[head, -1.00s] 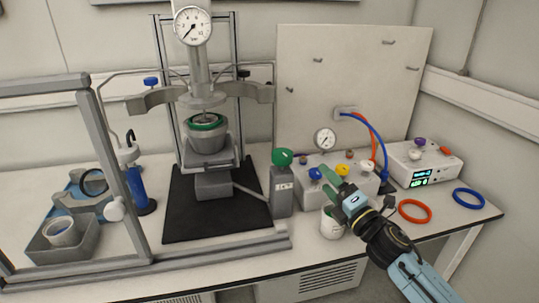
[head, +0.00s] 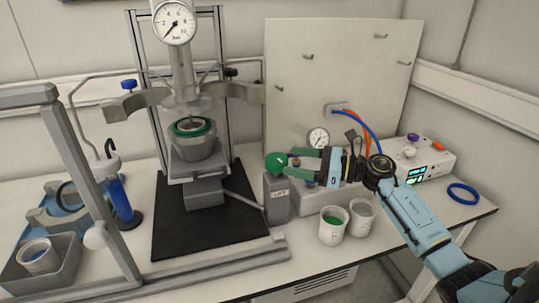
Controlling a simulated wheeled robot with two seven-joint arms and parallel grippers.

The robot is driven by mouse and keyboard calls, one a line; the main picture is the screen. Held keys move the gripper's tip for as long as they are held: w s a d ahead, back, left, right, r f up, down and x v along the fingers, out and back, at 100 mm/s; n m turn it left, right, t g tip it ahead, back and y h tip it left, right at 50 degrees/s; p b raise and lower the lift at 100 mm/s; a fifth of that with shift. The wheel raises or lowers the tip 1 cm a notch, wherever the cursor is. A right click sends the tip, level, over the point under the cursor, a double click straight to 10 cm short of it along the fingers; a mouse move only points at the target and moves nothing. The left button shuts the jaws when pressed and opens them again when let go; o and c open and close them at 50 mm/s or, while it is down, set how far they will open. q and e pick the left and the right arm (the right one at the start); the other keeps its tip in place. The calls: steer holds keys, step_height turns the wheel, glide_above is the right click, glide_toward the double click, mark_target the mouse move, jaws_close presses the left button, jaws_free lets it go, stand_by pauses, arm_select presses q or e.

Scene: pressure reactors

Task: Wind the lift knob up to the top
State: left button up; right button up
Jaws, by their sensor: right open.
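The green lift knob (head: 275,161) sits on top of a grey upright box (head: 276,198) with a label, right of the reactor stand. My right gripper (head: 289,165) comes in from the right, open, with its green fingertips close to the knob's right side. I cannot tell whether they touch or straddle it. The steel vessel (head: 195,149) with a green ring stands on the lift platform (head: 205,168), below the clamp head, with a gap between them. My left gripper is not in view.
Two white cups (head: 333,227) (head: 362,217) stand at the front below my right arm. A valve box (head: 318,203) with a gauge is partly hidden behind the gripper. A grey frame (head: 83,160) stands at left. The black mat (head: 225,225) is clear in front.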

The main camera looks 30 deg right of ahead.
mark_target(270, 156)
steer(key=x, duration=0.6)
steer(key=shift+w, duration=0.15)
steer(key=shift+w+a+p, duration=0.3)
steer(key=shift+w+a, duration=0.1)
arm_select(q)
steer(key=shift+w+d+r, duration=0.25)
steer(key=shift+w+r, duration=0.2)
